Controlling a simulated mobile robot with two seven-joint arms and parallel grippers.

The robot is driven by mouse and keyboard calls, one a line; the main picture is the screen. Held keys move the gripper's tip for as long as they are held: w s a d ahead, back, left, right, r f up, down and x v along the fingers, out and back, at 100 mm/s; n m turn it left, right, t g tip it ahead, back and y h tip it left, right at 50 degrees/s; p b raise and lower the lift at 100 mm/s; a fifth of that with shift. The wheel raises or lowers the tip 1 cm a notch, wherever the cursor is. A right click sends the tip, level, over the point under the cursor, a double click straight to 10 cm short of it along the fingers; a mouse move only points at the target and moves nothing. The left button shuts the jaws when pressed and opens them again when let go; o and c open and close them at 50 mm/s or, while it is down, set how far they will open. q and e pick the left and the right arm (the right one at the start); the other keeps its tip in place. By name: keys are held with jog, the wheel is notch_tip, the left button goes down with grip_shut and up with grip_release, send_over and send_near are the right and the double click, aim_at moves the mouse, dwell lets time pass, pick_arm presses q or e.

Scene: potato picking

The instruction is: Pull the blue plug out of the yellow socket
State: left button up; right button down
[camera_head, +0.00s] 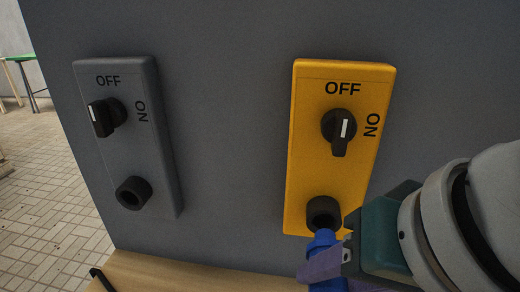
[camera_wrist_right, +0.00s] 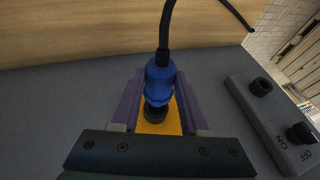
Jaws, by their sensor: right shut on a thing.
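The yellow socket panel (camera_head: 305,150) is mounted on the grey wall, with a black round socket (camera_head: 324,210) at its bottom and a black knob (camera_head: 339,128) above. The blue plug (camera_head: 321,240) is at the mouth of that socket; I cannot tell how deep it sits. In the right wrist view, the plug (camera_wrist_right: 159,83) has a black cable (camera_wrist_right: 165,28) and meets the black socket ring (camera_wrist_right: 155,112). My right gripper (camera_head: 322,264) is shut on the plug, its purple fingers on either side (camera_wrist_right: 157,98). My left gripper is not in view.
A grey panel (camera_head: 150,165) with its own knob and empty black socket is on the wall to the left. A wooden surface (camera_head: 170,272) lies below the panels. Tiled floor (camera_head: 45,205) and a green-topped table (camera_head: 22,58) show at far left.

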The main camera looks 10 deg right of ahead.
jog(key=shift+s+a+r+p, duration=0.15)
jog(key=shift+s+r+p, duration=0.05)
jog(key=shift+s+p, duration=0.35)
jog(key=shift+s+a+p, duration=0.25)
jog(key=shift+s+p, duration=0.3)
jog(key=shift+s, duration=0.1)
jog(key=shift+s+f, duration=0.15)
jog(key=shift+s, duration=0.1)
jog(key=s+p, duration=0.1)
jog(key=s+a+p, duration=0.1)
jog(key=s, duration=0.1)
